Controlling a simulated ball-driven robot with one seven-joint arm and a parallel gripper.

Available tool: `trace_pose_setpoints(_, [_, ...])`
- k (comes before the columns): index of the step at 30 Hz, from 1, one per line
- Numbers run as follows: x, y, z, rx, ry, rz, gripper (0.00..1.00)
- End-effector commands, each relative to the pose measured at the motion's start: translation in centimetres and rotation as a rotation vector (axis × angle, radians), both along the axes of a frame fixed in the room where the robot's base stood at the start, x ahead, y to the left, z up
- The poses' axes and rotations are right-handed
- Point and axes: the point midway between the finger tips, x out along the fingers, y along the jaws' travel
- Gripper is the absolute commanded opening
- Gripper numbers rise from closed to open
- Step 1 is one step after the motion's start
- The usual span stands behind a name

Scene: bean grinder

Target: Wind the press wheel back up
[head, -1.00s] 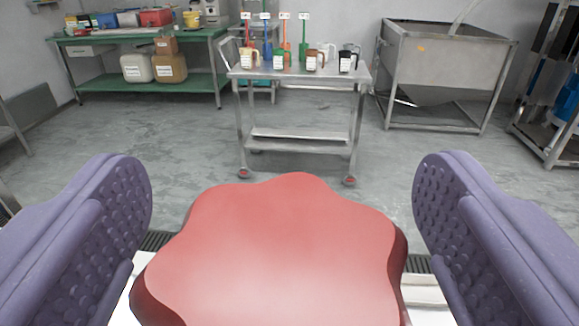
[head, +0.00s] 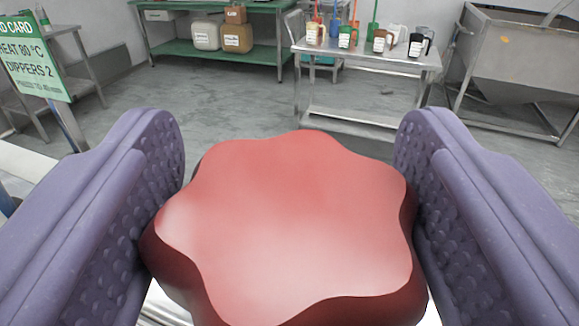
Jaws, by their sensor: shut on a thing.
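The press wheel (head: 285,215) is a red, lobed knob filling the lower middle of the head view. My gripper (head: 290,175) has two purple, studded fingers, one on each side of the wheel. The fingers are shut on the wheel, against its left and right edges. The wheel's underside and whatever it is mounted on are mostly hidden below it.
A metal trolley (head: 365,58) with several labelled jugs stands on the floor ahead. A green bench (head: 265,52) with containers is at the back left, and a steel hopper (head: 515,55) at the back right. A green sign card (head: 32,62) stands at the left.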

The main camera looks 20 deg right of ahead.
Motion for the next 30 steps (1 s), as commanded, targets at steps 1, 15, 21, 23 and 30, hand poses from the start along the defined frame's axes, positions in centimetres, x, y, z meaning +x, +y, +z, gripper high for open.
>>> trace_pose_setpoints(1, [-0.09,-0.18,0.11,-0.001,0.000,0.038,0.42])
trace_pose_setpoints(15, [-0.01,-0.14,0.25,-0.001,0.000,0.481,0.42])
trace_pose_setpoints(21, [0.02,-0.08,0.10,-0.002,0.001,0.644,0.42])
trace_pose_setpoints(23, [0.02,-0.06,0.07,-0.001,0.001,0.685,0.42])
trace_pose_setpoints(30, [0.04,-0.04,0.05,-0.003,0.000,0.806,0.42])
